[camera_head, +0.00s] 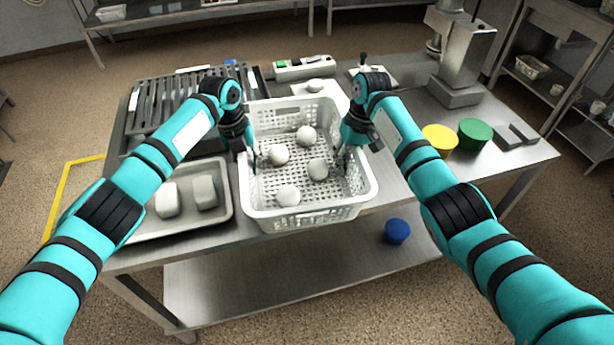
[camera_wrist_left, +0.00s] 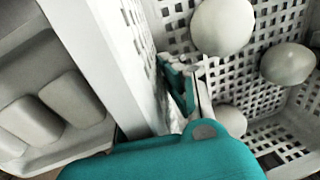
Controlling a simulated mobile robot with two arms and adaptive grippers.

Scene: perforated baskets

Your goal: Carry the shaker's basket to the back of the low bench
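A white perforated basket (camera_head: 310,214) with several pale round balls (camera_head: 317,168) stands on the steel table, near its front edge. My left gripper (camera_head: 252,161) points down at the basket's left rim. In the left wrist view its fingers (camera_wrist_left: 190,90) are close together along the inner side of the basket wall (camera_wrist_left: 128,60); whether they pinch the wall is unclear. My right gripper (camera_head: 341,156) points down at the right rim, and its fingertips are too small to tell open from shut. A low steel bench (camera_head: 160,17) with a shelf stands at the back; I cannot tell whether it is the task's bench.
A tray with two pale blocks (camera_head: 221,219) lies left of the basket, with a slatted grey rack (camera_head: 160,108) behind. A blue cylinder (camera_head: 397,231) is on the lower shelf.

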